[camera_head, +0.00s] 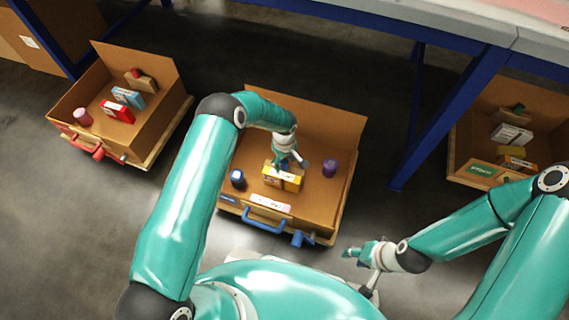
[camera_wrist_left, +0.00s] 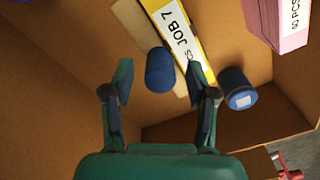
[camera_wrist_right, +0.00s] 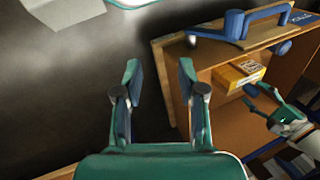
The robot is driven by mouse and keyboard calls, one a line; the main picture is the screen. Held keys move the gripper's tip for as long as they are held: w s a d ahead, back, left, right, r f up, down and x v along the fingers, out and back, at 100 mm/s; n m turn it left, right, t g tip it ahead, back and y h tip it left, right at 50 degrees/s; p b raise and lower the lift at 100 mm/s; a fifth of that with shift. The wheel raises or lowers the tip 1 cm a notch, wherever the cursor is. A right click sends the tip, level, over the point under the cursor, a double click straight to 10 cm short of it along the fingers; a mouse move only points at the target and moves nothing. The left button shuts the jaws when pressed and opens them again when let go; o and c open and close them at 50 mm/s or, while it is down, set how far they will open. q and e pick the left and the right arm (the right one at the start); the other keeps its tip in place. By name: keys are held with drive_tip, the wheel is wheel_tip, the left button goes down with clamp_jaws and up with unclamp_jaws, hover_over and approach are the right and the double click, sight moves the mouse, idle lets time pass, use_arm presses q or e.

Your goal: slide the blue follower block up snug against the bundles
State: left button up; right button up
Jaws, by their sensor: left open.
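The blue follower block is a pale wooden slab (camera_wrist_left: 132,18) with a blue round knob (camera_wrist_left: 160,70), in the middle cardboard case (camera_head: 318,203). Its long side lies along the yellow JOB 7 bundle (camera_wrist_left: 184,42), which also shows in the head view (camera_head: 283,180); I cannot tell whether they touch. My left gripper (camera_head: 291,160) is open above the follower, and in the left wrist view the knob shows between its fingers. In the head view the arm and fingers hide most of the follower. My right gripper (camera_head: 352,252) is open and empty outside the case, to its front right.
A blue jar (camera_head: 237,177) and a purple jar (camera_head: 330,168) stand either side of the bundle. A pink-white pack (camera_head: 270,202) is at the case front, near the blue handle (camera_head: 264,220). Similar cases stand left (camera_head: 150,150) and right (camera_head: 470,130), beside a blue table leg (camera_head: 440,120).

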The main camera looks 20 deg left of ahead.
use_arm(q)
drive_tip(key=shift+f, duration=0.4)
drive_tip(key=shift+c, duration=0.4)
clamp_jaws()
